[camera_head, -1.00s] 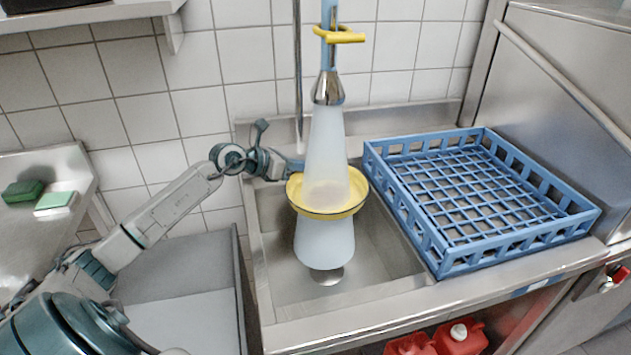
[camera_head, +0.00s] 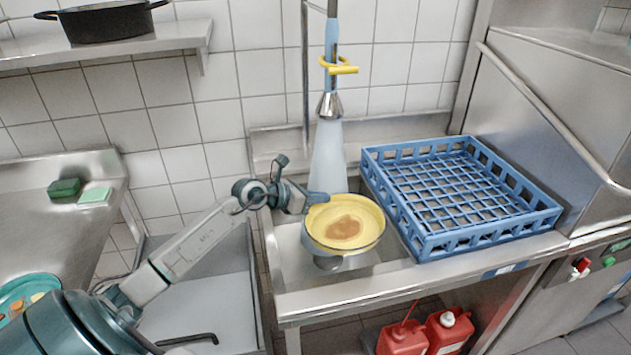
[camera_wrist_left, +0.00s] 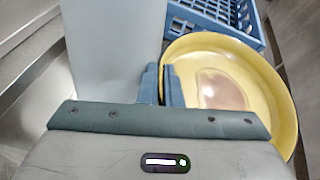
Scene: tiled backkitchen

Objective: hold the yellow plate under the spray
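The yellow plate (camera_head: 374,222) is over the sink, with a brown stain in its middle. It also shows in the left wrist view (camera_wrist_left: 275,95). My left gripper (camera_head: 312,200) is shut on the plate's left rim; its blue fingers (camera_wrist_left: 161,85) meet the rim in the wrist view. The pale spray cone (camera_head: 328,160) comes down from the metal nozzle (camera_head: 330,105) and passes behind the plate, which hides its lower end. In the wrist view the spray (camera_wrist_left: 110,45) is left of the fingers, and the stain is clear of it. My right gripper is not in view.
An empty blue rack (camera_head: 465,195) stands right of the sink (camera_head: 290,265). A dark pot (camera_head: 105,22) is on the upper left shelf. Green sponges (camera_head: 65,188) lie on the left counter. Red canisters (camera_head: 403,338) stand below. A teal tray (camera_head: 15,290) shows at the lower left.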

